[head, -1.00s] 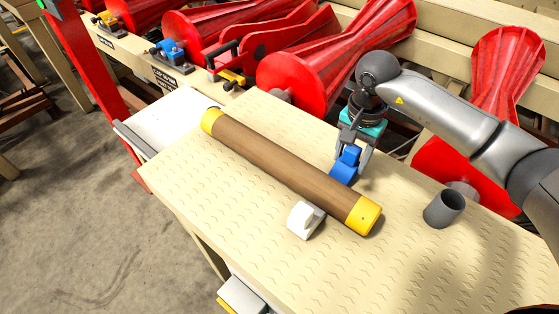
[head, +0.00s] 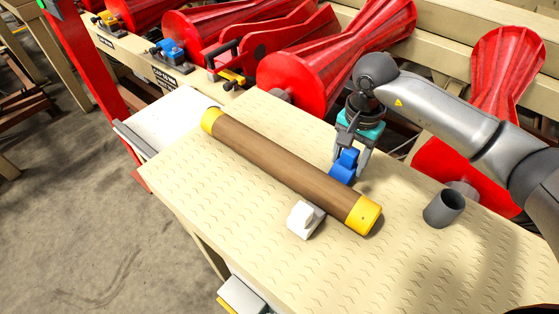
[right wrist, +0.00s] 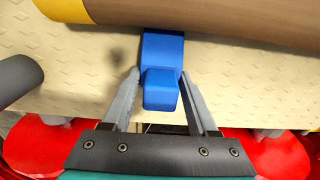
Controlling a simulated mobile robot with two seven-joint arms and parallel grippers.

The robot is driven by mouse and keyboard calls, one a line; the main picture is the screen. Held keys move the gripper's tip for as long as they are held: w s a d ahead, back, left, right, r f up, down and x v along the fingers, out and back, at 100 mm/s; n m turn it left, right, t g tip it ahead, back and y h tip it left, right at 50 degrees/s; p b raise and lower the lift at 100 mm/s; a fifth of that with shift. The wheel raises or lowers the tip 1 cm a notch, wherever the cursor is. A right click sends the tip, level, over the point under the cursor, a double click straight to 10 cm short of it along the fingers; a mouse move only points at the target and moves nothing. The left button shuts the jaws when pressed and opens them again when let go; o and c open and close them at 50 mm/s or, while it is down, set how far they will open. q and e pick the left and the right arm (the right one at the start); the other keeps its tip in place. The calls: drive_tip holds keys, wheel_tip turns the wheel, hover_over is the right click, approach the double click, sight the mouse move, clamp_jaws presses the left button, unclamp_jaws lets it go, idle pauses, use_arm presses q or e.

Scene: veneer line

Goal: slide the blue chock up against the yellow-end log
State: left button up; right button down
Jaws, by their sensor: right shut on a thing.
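The brown log with yellow ends (head: 280,165) lies diagonally across the table in the head view. The blue chock (head: 345,166) sits on the table on the log's far side, near its right half. My right gripper (head: 351,163) is shut on the chock's raised grip from above. In the right wrist view the chock (right wrist: 162,80) sits between my fingers (right wrist: 160,92), and its front end meets the log's edge (right wrist: 200,18); I cannot tell whether they touch. A white chock (head: 305,219) sits on the log's near side. My left gripper is not in view.
The patterned tabletop (head: 420,270) is clear at the front right. A grey cup (head: 444,208) stands to the right of the log. Red ribbed rollers (head: 320,60) stand behind the table, close beyond my right arm.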

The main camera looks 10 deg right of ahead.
drive_tip(key=shift+f+b, duration=0.1)
drive_tip(key=shift+b, duration=0.25)
idle(0.6)
drive_tip(key=shift+c, duration=0.5)
unclamp_jaws()
wheel_tip(320, 180, up, 15)
idle(0.3)
